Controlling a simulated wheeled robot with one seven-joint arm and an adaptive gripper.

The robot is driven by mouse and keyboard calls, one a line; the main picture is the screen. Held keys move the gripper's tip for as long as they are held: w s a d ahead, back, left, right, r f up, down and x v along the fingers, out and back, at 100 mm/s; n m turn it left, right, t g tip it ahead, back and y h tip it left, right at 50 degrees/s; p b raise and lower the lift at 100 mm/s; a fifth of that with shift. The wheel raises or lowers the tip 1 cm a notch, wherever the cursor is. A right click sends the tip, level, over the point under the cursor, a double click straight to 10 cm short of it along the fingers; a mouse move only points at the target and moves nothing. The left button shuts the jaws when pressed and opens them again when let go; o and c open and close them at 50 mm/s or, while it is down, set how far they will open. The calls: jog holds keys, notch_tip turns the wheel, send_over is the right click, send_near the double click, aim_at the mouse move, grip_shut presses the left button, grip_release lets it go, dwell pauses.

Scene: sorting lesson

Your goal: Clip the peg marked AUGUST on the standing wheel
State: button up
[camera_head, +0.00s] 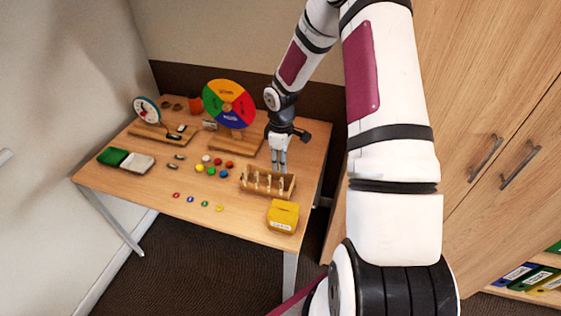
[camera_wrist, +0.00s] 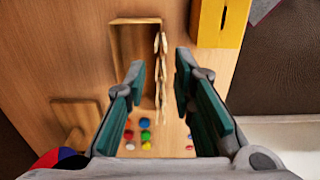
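The standing wheel (camera_head: 228,103), with orange, red, blue and green sectors, stands upright on a wooden base (camera_head: 236,146) at the back of the table. A small part of the wheel (camera_wrist: 58,160) shows at the lower left of the wrist view. Several pale pegs (camera_wrist: 162,50) stand in a row in a wooden rack (camera_head: 262,190). The rack also shows in the wrist view (camera_wrist: 130,45). The marks on the pegs are too small to read, so I cannot tell which is AUGUST. My gripper (camera_head: 279,165) points down above the rack's back side, its fingers apart and empty.
A yellow box (camera_head: 284,215) stands right of the rack. Coloured buttons (camera_head: 211,170) and several small rings (camera_head: 190,199) lie left of it. A clock-like dial (camera_head: 147,110) and a green-and-white tray (camera_head: 137,163) are at the left. The front left table is clear.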

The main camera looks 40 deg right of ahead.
jog(key=shift+f+b, duration=1.3)
jog(key=shift+f, duration=2.6)
jog(key=shift+c, duration=0.5)
grip_shut()
jog(key=shift+r, duration=0.2)
jog(key=shift+r+p, duration=1)
jog(key=shift+r, duration=1.35)
